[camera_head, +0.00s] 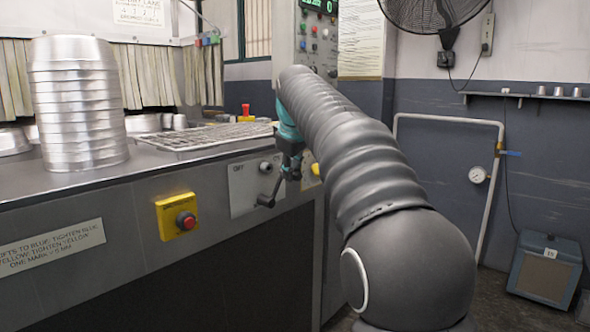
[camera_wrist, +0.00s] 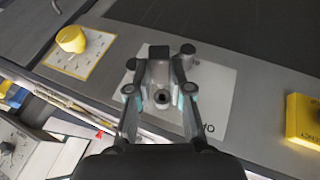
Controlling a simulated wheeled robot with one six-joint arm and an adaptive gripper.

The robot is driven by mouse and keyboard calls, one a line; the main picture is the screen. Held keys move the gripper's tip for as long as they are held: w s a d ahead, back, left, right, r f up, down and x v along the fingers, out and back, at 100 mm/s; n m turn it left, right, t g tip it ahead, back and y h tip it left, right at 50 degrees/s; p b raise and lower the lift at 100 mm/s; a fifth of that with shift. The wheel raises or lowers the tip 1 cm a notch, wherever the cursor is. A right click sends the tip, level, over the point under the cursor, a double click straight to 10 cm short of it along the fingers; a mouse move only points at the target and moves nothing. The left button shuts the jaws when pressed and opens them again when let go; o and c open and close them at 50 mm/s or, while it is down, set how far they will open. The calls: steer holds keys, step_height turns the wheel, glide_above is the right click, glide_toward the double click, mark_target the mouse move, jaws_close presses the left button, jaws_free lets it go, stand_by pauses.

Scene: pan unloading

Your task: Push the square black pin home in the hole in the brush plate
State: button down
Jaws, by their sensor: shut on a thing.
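My gripper (camera_wrist: 165,70) is shut in front of a pale grey panel, with a dark squarish block between and just beyond its fingertips. I take this block as the square black pin (camera_wrist: 158,52). The panel, which looks like the brush plate (camera_wrist: 218,92), also shows in the head view (camera_head: 241,190) on the front of the counter. In the head view my gripper (camera_head: 291,165) is at the panel's right part, with the pin too small to make out. The hole is hidden, so I cannot tell how deep the pin sits.
A black lever with a ball end (camera_head: 266,201) juts out at the panel, close to my gripper. A yellow stop box (camera_head: 178,216) is left of it. A yellow knob (camera_wrist: 71,39) is on the other side. Stacked pans (camera_head: 78,105) stand on the counter.

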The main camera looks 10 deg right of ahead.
steer(key=shift+w+a+p, duration=0.8)
steer(key=shift+w+a, duration=0.05)
steer(key=shift+w, duration=0.3)
steer(key=shift+w+a+p, duration=0.85)
steer(key=shift+w+p, duration=0.3)
steer(key=shift+p, duration=0.55)
stand_by(1.5)
steer(key=c, duration=1)
jaws_free()
steer(key=shift+r, duration=0.1)
steer(key=v, duration=1.1)
steer(key=shift+s+r, duration=0.25)
steer(key=shift+r, duration=0.1)
